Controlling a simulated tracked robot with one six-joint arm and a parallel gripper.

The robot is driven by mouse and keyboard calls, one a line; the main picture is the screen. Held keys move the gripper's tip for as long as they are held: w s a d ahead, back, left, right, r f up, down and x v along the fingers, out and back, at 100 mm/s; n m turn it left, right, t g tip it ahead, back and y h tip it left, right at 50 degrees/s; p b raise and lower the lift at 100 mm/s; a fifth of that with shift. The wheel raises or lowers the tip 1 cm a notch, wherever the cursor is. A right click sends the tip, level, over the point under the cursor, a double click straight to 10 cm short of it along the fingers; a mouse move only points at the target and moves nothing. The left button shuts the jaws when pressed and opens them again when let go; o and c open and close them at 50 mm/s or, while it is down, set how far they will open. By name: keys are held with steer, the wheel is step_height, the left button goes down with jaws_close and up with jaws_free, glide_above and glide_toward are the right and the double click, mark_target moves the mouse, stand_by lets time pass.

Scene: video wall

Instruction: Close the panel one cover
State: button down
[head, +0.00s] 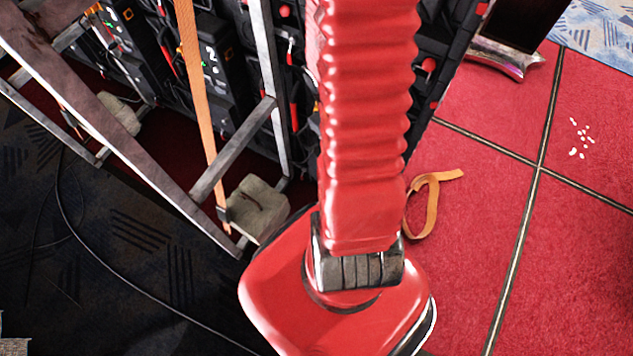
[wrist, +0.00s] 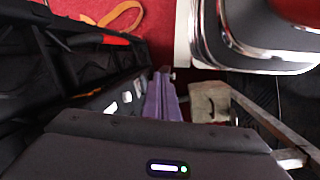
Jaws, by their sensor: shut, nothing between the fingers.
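My gripper (wrist: 164,72) shows in the wrist view as two purple fingers lying together, shut and empty, in front of its dark housing. It points along the back of the video wall. In the head view my red arm hides it. A dark panel (head: 212,60) marked with a white 2 shows in the head view, left of my arm. In the wrist view a dark panel (wrist: 75,70) with pale markings lies just left of the fingers; I cannot tell its number or whether they touch. I cannot make out the panel one cover; my arm hides part of the wall.
Metal braces (head: 235,150) and a sandbag (head: 258,207) stand left of my arm; the sandbag also shows in the wrist view (wrist: 208,102). An orange strap (head: 190,70) hangs there. A loose strap (head: 430,205) lies on red carpet. A cable (head: 115,270) crosses dark carpet. The right floor is mostly clear.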

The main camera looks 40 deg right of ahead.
steer(key=w+a+r+t, duration=0.2)
steer(key=a+r+t, duration=0.1)
steer(key=a+r, duration=0.9)
steer(key=w+a+r+n+t+y, duration=0.1)
steer(key=a+r+t, duration=0.3)
steer(key=a+r, duration=0.9)
step_height(320, 180, up, 6)
steer(key=shift+w+a+r+n+y, duration=0.2)
steer(key=shift+w+n+y, duration=0.1)
steer(key=shift+w, duration=0.3)
steer(key=shift+s, duration=0.15)
